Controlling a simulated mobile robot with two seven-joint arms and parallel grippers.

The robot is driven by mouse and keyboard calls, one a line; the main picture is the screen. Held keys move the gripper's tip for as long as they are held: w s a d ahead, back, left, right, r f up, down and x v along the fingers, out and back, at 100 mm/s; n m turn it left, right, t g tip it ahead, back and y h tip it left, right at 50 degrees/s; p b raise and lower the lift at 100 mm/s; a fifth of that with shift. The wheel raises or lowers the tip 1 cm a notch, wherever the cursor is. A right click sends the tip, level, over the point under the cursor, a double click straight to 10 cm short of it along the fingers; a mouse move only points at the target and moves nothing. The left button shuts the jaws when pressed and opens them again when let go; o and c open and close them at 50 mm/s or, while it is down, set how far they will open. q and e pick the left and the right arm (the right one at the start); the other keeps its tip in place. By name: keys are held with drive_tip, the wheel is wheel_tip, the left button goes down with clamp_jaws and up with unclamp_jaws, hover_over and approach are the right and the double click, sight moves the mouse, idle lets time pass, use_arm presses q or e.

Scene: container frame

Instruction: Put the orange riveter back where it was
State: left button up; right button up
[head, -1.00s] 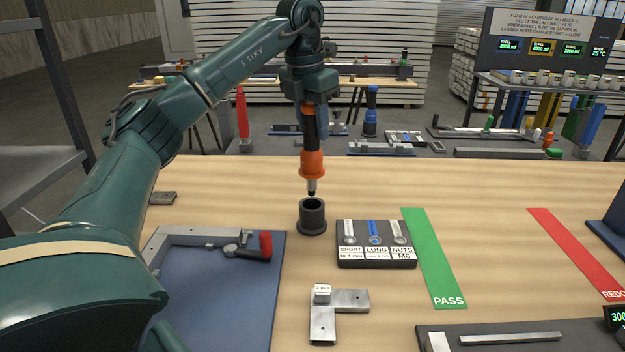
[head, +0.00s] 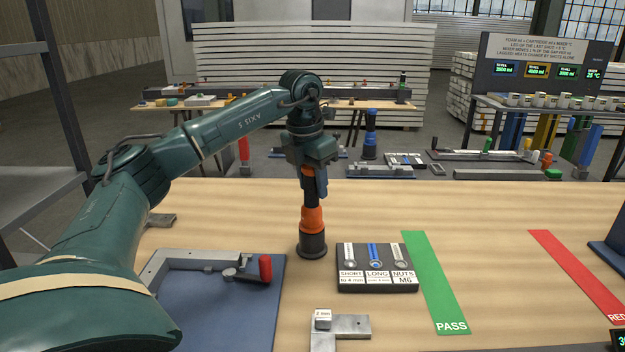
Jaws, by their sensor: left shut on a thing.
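The orange riveter (head: 312,219) stands upright with its lower end down in the dark round holder (head: 312,246) on the wooden table. Its nose is hidden inside the holder. My left gripper (head: 313,185) is shut on the riveter's dark upper body, above the orange collar. My right gripper is not in view.
A dark tray marked SHORT, LONG and NUTS (head: 377,280) sits close to the right of the holder. A blue plate with a red-handled clamp (head: 265,268) lies to the left. A grey L-shaped bracket (head: 345,325) lies in front. Green PASS (head: 433,275) and red (head: 575,270) strips lie to the right.

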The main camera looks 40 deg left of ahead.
use_arm(q)
drive_tip(key=shift+f, duration=0.15)
drive_tip(key=o, duration=1)
drive_tip(key=r, duration=0.4)
drive_tip(key=s+r, duration=0.1)
drive_tip(key=r, duration=0.3)
drive_tip(key=r+p, duration=0.1)
drive_tip(key=r, duration=0.3)
drive_tip(key=shift+s+r, duration=0.35)
drive_tip(key=shift+s, duration=0.05)
